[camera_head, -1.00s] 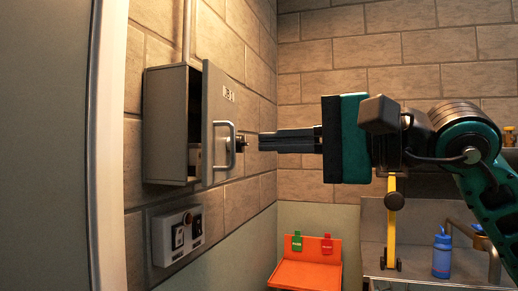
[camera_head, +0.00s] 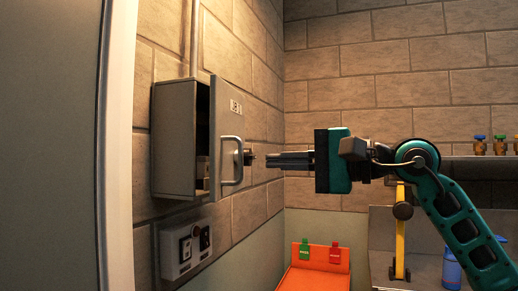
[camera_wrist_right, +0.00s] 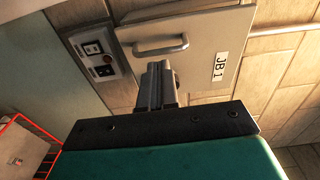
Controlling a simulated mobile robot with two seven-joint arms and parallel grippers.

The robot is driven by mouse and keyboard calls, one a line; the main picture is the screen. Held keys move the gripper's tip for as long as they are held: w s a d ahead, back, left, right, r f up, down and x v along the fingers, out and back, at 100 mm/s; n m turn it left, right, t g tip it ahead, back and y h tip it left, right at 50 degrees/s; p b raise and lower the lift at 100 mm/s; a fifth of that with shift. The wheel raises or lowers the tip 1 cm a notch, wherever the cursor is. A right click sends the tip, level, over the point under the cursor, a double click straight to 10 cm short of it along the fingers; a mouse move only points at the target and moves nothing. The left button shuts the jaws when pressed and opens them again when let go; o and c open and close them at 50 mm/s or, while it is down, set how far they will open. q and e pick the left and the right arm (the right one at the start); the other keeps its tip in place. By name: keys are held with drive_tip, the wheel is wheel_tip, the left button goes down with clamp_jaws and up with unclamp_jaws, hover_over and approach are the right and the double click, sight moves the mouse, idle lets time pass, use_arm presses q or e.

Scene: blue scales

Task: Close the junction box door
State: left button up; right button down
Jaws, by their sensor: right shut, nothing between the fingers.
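The grey junction box (camera_head: 174,140) is mounted on the brick wall at the left in the head view. Its door (camera_head: 228,112) stands partly open, with a dark gap between door and box. The door has a pale bar handle (camera_head: 232,160) and a label; in the wrist view the door (camera_wrist_right: 205,48) reads JB1 and its handle (camera_wrist_right: 160,47) shows. My right gripper (camera_head: 268,160) is shut and empty, its fingers level and pointing left at the latch side of the door near the handle. Whether the fingertips touch the door I cannot tell. My left gripper is not in view.
A switch panel (camera_head: 186,247) is on the wall below the box. An orange tray (camera_head: 318,281) with green and red tags sits low in the middle. A yellow-handled tool (camera_head: 400,240) and a blue bottle (camera_head: 452,270) are at the right.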

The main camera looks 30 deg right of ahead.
sight(240, 140)
drive_tip(key=x, duration=0.4)
drive_tip(key=shift+w+a+p, duration=0.15)
drive_tip(key=shift+p, duration=0.25)
drive_tip(key=shift+a, duration=0.1)
drive_tip(key=a, duration=0.1)
drive_tip(key=w+a+p, duration=0.1)
drive_tip(key=shift+a, duration=0.35)
